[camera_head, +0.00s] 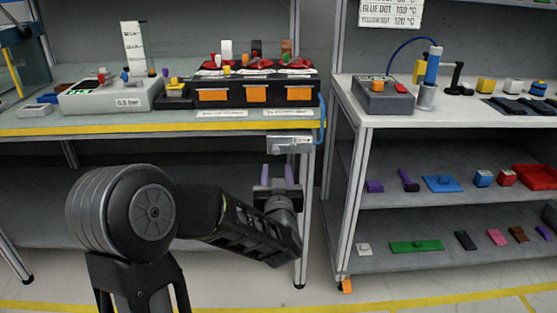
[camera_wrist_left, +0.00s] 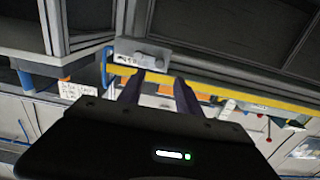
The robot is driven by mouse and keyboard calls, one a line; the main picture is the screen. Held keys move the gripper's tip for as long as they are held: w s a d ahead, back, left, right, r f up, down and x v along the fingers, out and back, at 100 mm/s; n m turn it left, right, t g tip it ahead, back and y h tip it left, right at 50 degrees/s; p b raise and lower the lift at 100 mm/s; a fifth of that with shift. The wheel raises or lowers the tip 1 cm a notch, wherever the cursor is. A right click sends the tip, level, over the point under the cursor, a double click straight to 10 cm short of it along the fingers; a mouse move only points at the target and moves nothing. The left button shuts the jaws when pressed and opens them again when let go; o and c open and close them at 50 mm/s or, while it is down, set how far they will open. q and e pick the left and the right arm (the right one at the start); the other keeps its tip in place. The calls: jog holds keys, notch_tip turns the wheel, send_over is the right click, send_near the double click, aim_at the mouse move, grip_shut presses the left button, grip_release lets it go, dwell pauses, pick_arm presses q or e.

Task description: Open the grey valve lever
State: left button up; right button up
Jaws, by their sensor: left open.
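The grey valve lever (camera_head: 290,147) is on a small grey unit at the front right edge of the left workbench, just below its yellow stripe. The lever looks roughly horizontal, but it is small and its exact position is hard to tell. The unit with the lever also shows in the left wrist view (camera_wrist_left: 148,58), at the top centre beyond the fingertips. My left gripper (camera_head: 278,172) is open and empty, with its purple fingers pointing at the unit from just below and in front. It also shows in the left wrist view (camera_wrist_left: 158,79). My right gripper is not in view.
A blue hose (camera_head: 322,120) runs by the unit at the bench corner. Above stand a black box with orange panels (camera_head: 256,95) and a grey pressure device (camera_head: 112,97). A second shelf unit (camera_head: 450,118) with assorted parts stands right. The bench leg is close to my gripper.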

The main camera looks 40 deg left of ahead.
aim_at(276, 153)
pick_arm(q)
jog(key=shift+w, duration=0.1)
jog(key=x, duration=0.7)
jog(key=shift+w+a+b, duration=0.25)
jog(key=shift+a+b, duration=0.05)
jog(key=shift+b, duration=0.1)
jog(key=shift+c, duration=0.4)
grip_shut()
